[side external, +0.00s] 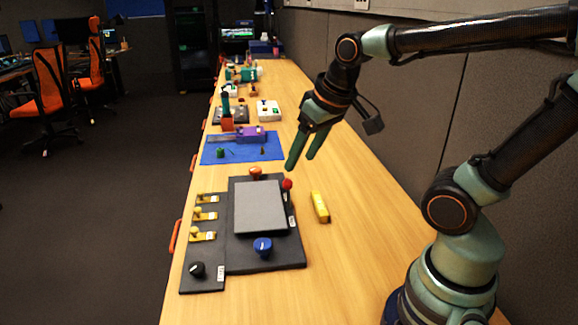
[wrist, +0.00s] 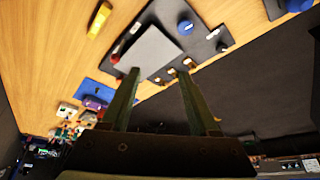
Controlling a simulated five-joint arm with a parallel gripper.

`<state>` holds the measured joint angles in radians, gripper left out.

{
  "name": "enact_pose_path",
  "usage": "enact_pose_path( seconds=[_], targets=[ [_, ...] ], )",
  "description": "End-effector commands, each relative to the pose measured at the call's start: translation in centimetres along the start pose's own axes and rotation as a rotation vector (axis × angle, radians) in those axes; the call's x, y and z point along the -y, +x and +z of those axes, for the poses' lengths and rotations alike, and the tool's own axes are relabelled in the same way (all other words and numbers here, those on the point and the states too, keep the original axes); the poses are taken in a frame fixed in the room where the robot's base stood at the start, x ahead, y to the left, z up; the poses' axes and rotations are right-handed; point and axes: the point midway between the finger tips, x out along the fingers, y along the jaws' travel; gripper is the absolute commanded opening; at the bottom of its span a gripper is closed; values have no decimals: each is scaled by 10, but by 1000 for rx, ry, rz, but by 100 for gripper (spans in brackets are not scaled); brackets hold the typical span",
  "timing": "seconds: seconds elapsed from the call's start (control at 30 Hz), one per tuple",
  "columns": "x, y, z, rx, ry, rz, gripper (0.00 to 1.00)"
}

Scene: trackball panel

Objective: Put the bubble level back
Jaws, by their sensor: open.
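The bubble level is likely the yellow bar (side external: 320,207) lying on the wooden table just right of the black panel. It also shows in the wrist view (wrist: 99,20) at the upper left. The trackball panel (side external: 265,256) is black, with a grey plate (side external: 260,207), a blue knob (side external: 263,246), a red-topped lever (side external: 287,184) and an orange knob (side external: 256,172). My gripper (side external: 298,164) is open and empty, above the table beyond the panel and apart from the yellow bar. In the wrist view my gripper's fingers (wrist: 158,78) stand apart with nothing between them.
A black side strip (side external: 203,270) carries yellow switches (side external: 204,214) and a black knob (side external: 197,269). A blue mat (side external: 220,154) with a purple device (side external: 253,133) lies farther back. Other items stand beyond it. A grey wall bounds the right; the table right of the yellow bar is clear.

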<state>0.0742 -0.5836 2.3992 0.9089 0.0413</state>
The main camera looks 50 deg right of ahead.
Motion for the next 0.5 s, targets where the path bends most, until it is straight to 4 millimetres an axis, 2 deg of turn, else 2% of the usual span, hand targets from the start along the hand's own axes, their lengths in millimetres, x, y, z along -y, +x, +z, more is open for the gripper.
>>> enact_pose_path(
  seconds=[0.1, 0.2, 0.5],
  targets=[
    [14, -8, 11, -49, -69, -22, 61],
    [19, -10, 16, -68, -99, -32, 61],
    [21, -11, 18, -74, -110, -34, 61]
  ],
)
